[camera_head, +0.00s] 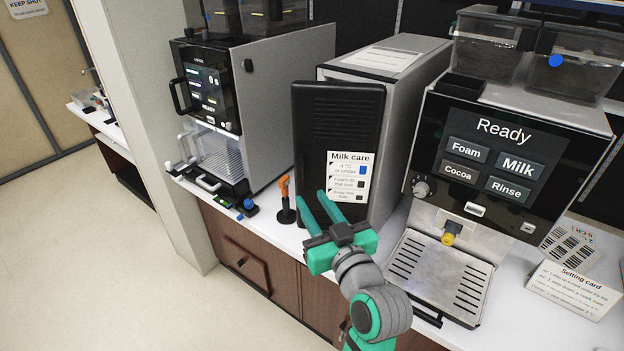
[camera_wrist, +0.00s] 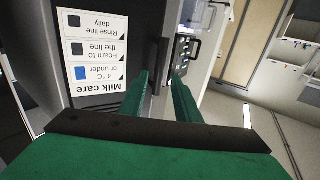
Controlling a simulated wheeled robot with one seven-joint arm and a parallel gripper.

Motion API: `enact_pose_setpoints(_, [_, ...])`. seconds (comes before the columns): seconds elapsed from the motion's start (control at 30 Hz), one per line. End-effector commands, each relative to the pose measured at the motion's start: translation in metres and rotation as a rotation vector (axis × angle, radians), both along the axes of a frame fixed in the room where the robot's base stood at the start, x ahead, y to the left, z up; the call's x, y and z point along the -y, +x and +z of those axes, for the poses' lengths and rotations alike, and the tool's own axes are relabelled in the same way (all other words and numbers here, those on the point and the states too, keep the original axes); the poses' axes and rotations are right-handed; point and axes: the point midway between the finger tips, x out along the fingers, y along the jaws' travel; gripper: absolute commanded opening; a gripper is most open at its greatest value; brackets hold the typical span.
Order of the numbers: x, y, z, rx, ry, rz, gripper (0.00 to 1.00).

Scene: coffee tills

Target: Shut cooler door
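The milk cooler's black door (camera_head: 318,125) carries a white Milk care label (camera_head: 348,178). The door's left edge stands out past the grey cooler body (camera_head: 412,75) in the head view, so it looks ajar; the exact gap is hard to tell. My gripper (camera_head: 311,195) is in front of the door's lower left part, with its green fingers apart and nothing held. In the wrist view the label (camera_wrist: 93,50) shows upside down left of the fingers. The door's edge lies near my gripper's fingertips (camera_wrist: 159,76); contact cannot be told.
A coffee machine (camera_head: 285,85) stands to the left. A machine with a Ready screen (camera_head: 505,128) stands close on the right. An orange-handled tool (camera_head: 285,200) stands on the counter left of my gripper. A setting card (camera_head: 575,290) is at the right. The floor at left is clear.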

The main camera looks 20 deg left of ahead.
Motion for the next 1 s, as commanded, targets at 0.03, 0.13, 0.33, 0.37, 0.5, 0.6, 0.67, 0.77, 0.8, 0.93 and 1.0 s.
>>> enact_pose_setpoints(0.03, [-0.004,0.004,0.000,-0.001,0.001,0.002,0.30])
enact_pose_setpoints(0.13, [-0.012,0.014,0.000,0.001,0.001,0.002,0.30])
enact_pose_setpoints(0.33, [-0.028,0.034,0.000,0.000,0.001,0.001,0.30])
enact_pose_setpoints(0.37, [-0.030,0.037,0.000,0.000,0.002,0.001,0.30])
enact_pose_setpoints(0.5, [-0.041,0.051,0.000,0.000,0.001,0.001,0.30])
enact_pose_setpoints(0.6, [-0.043,0.054,0.000,0.001,0.001,-0.002,0.18])
enact_pose_setpoints(0.67, [-0.043,0.054,0.000,0.001,0.001,-0.002,0.03])
enact_pose_setpoints(0.77, [-0.042,0.054,0.000,0.001,0.001,-0.003,0.00])
enact_pose_setpoints(0.8, [-0.042,0.055,0.000,0.000,0.001,-0.003,0.00])
enact_pose_setpoints(0.93, [-0.043,0.060,0.000,-0.001,0.001,-0.003,0.00])
enact_pose_setpoints(1.0, [-0.045,0.066,0.000,-0.001,0.001,-0.003,0.00])
